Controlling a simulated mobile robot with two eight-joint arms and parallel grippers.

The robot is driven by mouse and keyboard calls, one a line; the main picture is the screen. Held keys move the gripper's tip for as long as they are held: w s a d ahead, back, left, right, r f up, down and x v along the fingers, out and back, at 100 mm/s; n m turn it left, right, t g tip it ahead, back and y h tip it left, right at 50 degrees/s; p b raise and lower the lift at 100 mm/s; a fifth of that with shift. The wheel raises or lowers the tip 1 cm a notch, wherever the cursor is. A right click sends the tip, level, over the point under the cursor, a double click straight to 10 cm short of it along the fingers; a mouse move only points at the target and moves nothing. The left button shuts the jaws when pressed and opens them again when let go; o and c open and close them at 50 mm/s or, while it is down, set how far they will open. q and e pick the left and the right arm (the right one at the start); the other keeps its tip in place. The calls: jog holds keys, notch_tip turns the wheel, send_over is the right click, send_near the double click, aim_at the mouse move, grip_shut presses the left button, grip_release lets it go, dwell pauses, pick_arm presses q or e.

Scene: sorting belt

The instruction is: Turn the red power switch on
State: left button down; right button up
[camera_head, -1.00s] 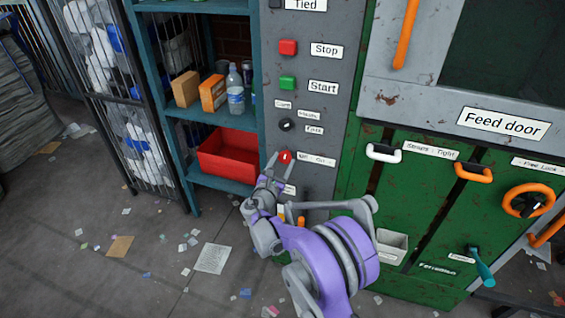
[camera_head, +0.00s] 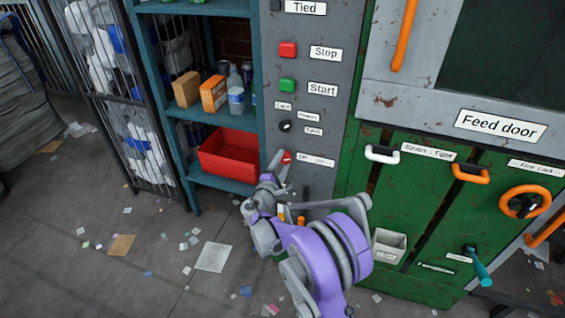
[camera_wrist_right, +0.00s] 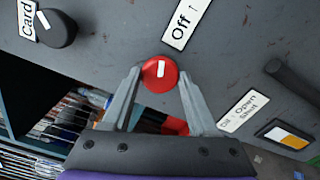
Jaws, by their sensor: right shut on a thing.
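The red power switch (camera_head: 287,155) is a round knob on the grey control panel, below the black selector knob. In the right wrist view the red knob (camera_wrist_right: 160,73) has a white bar across its face. My right gripper (camera_head: 281,161) is at the knob, with one finger on each side of it, and is shut on it. In the wrist view the fingers (camera_wrist_right: 159,87) converge on the knob's sides. A label (camera_wrist_right: 187,22) next to the knob reads "Off" with an arrow; the rest of it is cut off. My left gripper is not in view.
Red Stop (camera_head: 288,50) and green Start (camera_head: 288,85) buttons sit above on the panel. A black selector (camera_head: 285,126) lies between them and the switch. A shelf with a red bin (camera_head: 228,156) stands left. The green machine (camera_head: 421,215) with handles stands right.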

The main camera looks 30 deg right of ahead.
jog(key=shift+m, duration=2)
jog(key=shift+m+p, duration=0.3)
jog(key=o, duration=1.4)
jog(key=v, duration=1)
jog(key=shift+s+a, duration=0.25)
jog(key=shift+s, duration=0.1)
